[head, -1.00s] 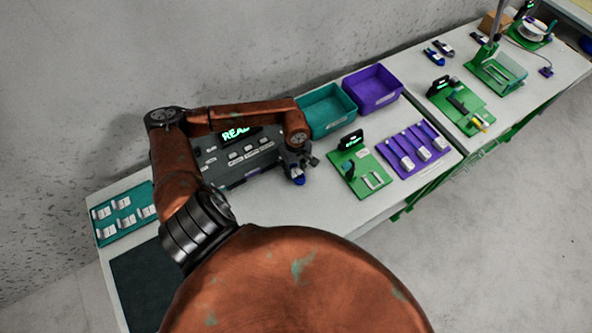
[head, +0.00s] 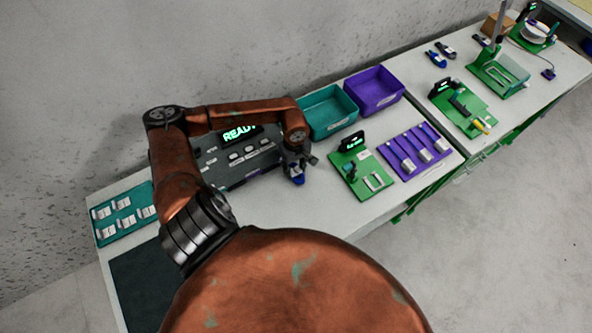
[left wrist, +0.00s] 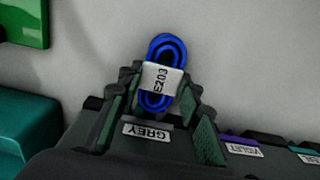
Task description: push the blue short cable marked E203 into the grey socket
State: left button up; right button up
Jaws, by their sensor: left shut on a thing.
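The blue short cable (left wrist: 167,50) is a small coiled loop with a white tag reading E203; it also shows as a small blue shape in the head view (head: 298,180). My left gripper (head: 298,163) is shut on it, one finger on each side of the tag in the left wrist view (left wrist: 165,88). A label reading GREY (left wrist: 148,132) lies between the fingers, just below the cable. The grey socket's opening is hidden, and I cannot tell whether the cable touches it. My right gripper is not in view.
The dark panel (head: 222,172) has a lit READY display (head: 240,133). VIOLET (left wrist: 241,150) and another label sit right of the fingers. Teal (head: 329,112) and purple (head: 374,92) bins stand behind; a green fixture (head: 362,177) and purple rack (head: 416,152) stand right.

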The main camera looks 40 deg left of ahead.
pick_arm(q)
jog(key=shift+w+a, duration=0.2)
jog(key=shift+a, duration=0.55)
jog(key=o, duration=1.3)
jog(key=shift+o, duration=0.2)
jog(key=shift+r, duration=0.1)
jog(key=shift+r+p, duration=0.75)
jog(key=shift+r, duration=1.05)
jog(key=shift+r+p, duration=0.95)
jog(key=shift+r, duration=1.15)
